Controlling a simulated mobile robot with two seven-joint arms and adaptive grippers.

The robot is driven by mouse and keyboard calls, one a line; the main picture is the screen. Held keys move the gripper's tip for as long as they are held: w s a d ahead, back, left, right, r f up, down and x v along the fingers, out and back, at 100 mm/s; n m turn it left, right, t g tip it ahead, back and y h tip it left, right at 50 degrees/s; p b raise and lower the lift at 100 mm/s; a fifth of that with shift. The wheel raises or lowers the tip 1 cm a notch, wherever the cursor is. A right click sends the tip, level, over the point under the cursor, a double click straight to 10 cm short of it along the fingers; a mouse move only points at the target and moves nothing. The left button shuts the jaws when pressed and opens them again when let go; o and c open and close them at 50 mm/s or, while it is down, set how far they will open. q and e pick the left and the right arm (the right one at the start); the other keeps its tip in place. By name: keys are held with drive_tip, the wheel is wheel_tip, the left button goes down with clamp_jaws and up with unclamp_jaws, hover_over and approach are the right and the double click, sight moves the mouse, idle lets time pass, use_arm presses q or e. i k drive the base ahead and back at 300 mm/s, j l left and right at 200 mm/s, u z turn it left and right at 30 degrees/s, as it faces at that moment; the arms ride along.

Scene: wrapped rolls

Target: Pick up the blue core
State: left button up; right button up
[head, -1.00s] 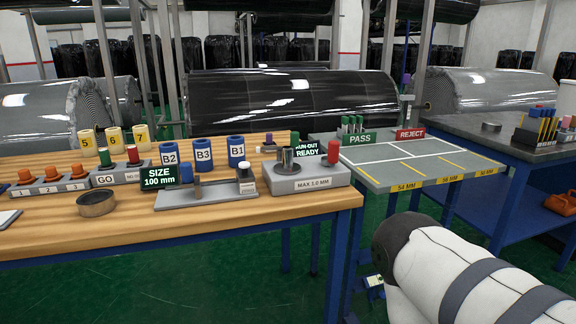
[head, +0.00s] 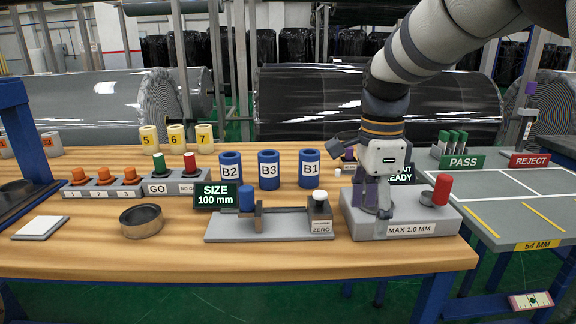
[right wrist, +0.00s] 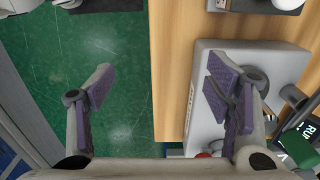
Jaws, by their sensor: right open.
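Three blue cores stand upright on the wooden table: B2 (head: 230,168), B3 (head: 268,170) and B1 (head: 309,169). A smaller blue cylinder (head: 246,199) sits on the grey gauge beside the SIZE 100 mm display. My right gripper (head: 372,205) points down at the grey MAX 1.0 MM box, right of B1 and apart from all the cores. In the right wrist view its jaws (right wrist: 160,92) are wide apart with nothing between them. One finger is over the box and the other over the green floor. No blue core is clear in that view. My left gripper is not in view.
The grey gauge (head: 275,226) and the MAX 1.0 MM box (head: 440,213) with its red knob (head: 442,189) stand near the front edge. Yellow cores (head: 176,138) stand behind. A dark ring (head: 141,220) lies front left. A PASS/REJECT table (head: 510,205) is at right.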

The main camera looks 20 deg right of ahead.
sight(308, 158)
drive_tip(key=i, duration=1.05)
